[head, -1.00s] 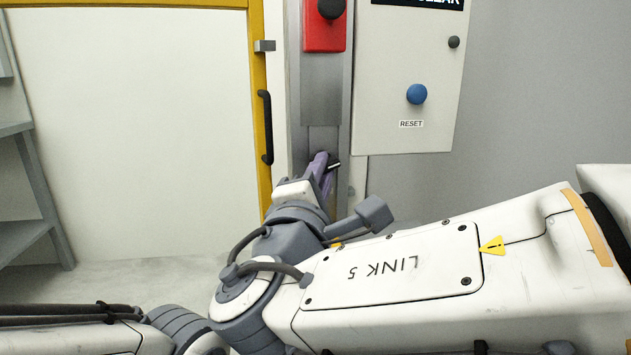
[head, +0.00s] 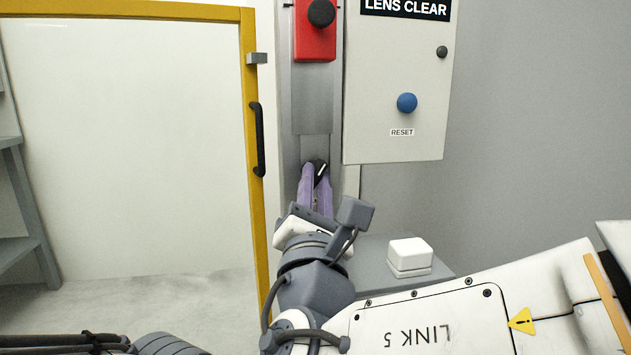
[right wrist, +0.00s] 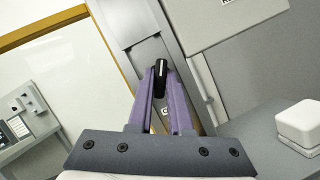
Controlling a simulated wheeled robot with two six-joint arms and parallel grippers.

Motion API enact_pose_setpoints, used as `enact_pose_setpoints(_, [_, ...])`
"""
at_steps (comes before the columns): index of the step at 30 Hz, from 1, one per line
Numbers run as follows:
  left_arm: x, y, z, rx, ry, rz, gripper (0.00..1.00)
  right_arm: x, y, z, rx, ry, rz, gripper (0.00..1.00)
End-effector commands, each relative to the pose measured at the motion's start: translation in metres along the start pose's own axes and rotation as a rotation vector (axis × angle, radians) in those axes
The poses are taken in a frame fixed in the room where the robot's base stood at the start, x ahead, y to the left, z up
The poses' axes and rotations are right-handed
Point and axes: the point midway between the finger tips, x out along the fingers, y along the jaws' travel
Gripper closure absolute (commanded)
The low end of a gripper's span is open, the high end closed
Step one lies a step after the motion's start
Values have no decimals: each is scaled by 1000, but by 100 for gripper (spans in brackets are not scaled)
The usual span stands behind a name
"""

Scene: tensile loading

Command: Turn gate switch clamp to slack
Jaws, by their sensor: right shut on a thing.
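The switch (head: 320,167) is a small black knob with a white line, low on the grey post under the red box. In the head view its white line leans up to the right. My right gripper (head: 317,179) reaches up to it with purple fingers, shut on the knob. The right wrist view shows the black knob (right wrist: 160,79) between the two fingertips (right wrist: 161,80). A label beneath the knob is mostly hidden by the fingers. My left gripper is not in view.
A yellow-framed gate (head: 249,60) with a black handle (head: 257,139) stands left of the post. A grey control box (head: 395,80) with a blue RESET button (head: 407,103) hangs to the right. A white block (head: 409,256) sits on a grey surface below it.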

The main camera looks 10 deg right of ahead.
Motion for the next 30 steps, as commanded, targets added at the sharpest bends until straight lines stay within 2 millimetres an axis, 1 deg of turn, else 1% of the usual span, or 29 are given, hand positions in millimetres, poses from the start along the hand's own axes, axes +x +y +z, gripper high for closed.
enact_pose_setpoints(15, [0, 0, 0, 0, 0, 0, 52, 0, -1, -2, -20, 6, 7, 100])
enact_pose_setpoints(16, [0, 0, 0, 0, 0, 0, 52, 0, -1, -2, -19, 6, 7, 75])
enact_pose_setpoints(18, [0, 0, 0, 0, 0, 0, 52, 0, -1, -2, -19, 6, 7, 52])
enact_pose_setpoints(26, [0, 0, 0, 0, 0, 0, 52, 0, 0, -1, -18, 2, 7, 52])
enact_pose_setpoints(30, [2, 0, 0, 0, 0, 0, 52, -4, 1, -4, -16, 3, 10, 52])
